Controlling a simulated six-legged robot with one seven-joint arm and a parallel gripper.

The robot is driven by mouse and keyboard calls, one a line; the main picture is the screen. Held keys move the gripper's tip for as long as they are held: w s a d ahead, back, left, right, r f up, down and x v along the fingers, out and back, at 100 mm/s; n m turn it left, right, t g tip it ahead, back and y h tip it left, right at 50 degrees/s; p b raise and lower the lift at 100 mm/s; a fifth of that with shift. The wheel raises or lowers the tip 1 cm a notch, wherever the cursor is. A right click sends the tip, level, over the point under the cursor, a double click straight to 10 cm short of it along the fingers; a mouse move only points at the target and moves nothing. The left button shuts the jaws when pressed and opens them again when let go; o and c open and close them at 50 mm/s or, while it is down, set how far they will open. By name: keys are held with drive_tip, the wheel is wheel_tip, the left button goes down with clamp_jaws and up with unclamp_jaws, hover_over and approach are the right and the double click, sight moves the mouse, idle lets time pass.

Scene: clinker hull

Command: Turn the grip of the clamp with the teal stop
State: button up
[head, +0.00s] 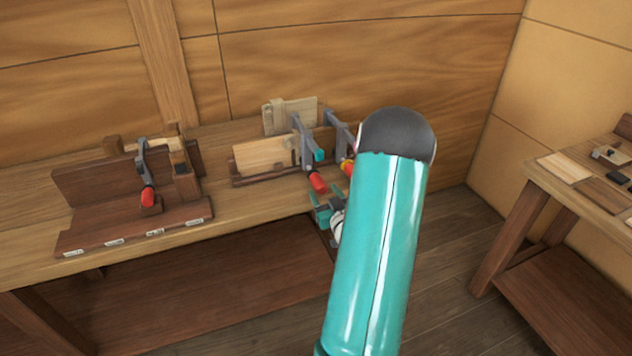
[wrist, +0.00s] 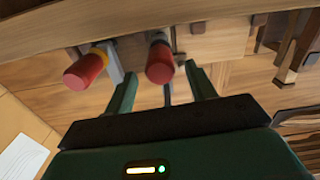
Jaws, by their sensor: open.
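My gripper (head: 326,200) is open just below the grip in the head view. In the wrist view my gripper (wrist: 161,72) shows both fingers apart, one on each side of the grip; contact is not clear. My arm partly hides the gripper.
Close beside it is a clamp with a yellow stop (head: 346,165); its red grip (wrist: 84,71) is left of my fingers in the wrist view. Another red-gripped clamp (head: 143,165) stands in a dark wooden rack (head: 110,233) at left. A second table (head: 545,178) is at right.

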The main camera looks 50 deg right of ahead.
sight(317, 181)
drive_tip(key=x, duration=0.6)
drive_tip(key=shift+w+d, duration=0.15)
drive_tip(key=shift+w, duration=0.05)
drive_tip(key=c, duration=1)
drive_tip(key=shift+n, duration=0.3)
drive_tip(key=n, duration=0.4)
drive_tip(key=shift+n, duration=2)
